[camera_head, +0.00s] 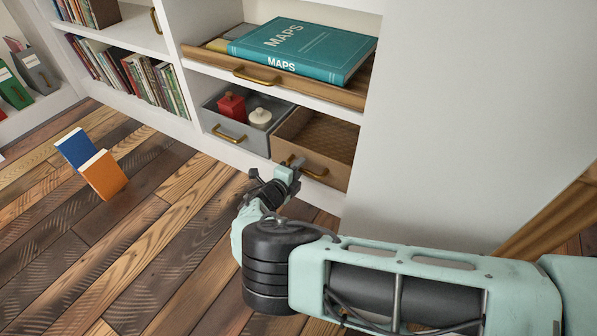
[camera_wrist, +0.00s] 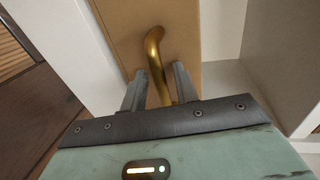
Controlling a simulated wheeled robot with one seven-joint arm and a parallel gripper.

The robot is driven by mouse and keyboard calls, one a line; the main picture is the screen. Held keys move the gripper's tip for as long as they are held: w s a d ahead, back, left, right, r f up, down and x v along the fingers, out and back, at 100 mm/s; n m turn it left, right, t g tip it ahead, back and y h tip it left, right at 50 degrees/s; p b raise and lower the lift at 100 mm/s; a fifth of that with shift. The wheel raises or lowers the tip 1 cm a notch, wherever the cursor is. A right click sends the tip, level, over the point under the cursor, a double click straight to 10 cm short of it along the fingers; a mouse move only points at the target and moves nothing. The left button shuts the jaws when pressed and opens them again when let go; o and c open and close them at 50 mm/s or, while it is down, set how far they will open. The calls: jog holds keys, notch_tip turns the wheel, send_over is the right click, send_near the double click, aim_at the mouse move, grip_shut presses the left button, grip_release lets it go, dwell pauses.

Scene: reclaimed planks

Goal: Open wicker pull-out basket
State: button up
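The brown wicker pull-out basket (camera_head: 322,137) sits in the lower right compartment of the shelf unit. It stands partly out, so its woven inside shows and looks empty. Its brass handle (camera_head: 312,172) is on the tan front. My gripper (camera_head: 291,163) is at this handle. In the wrist view, the basket front (camera_wrist: 190,30) fills the upper middle, and my gripper's two fingers (camera_wrist: 159,82) stand apart, one on each side of the handle (camera_wrist: 155,48).
A wooden tray (camera_head: 300,85) with a teal MAPS book (camera_head: 305,48) is above. Two books (camera_head: 104,175) stand on the floor at left.

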jog(key=shift+w+d, duration=0.1)
jog(key=shift+w, duration=0.05)
jog(key=shift+c, duration=0.3)
grip_shut()
jog(key=f+v, duration=0.2)
jog(key=v, duration=0.9)
jog(key=f+b+v, duration=0.1)
jog(key=f+v, duration=0.1)
jog(key=v, duration=0.9)
jog(key=shift+s+a+f, duration=0.25)
jog(key=shift+s+a, duration=0.15)
jog(key=shift+s, duration=0.3)
jog(key=shift+o, duration=0.3)
grip_release()
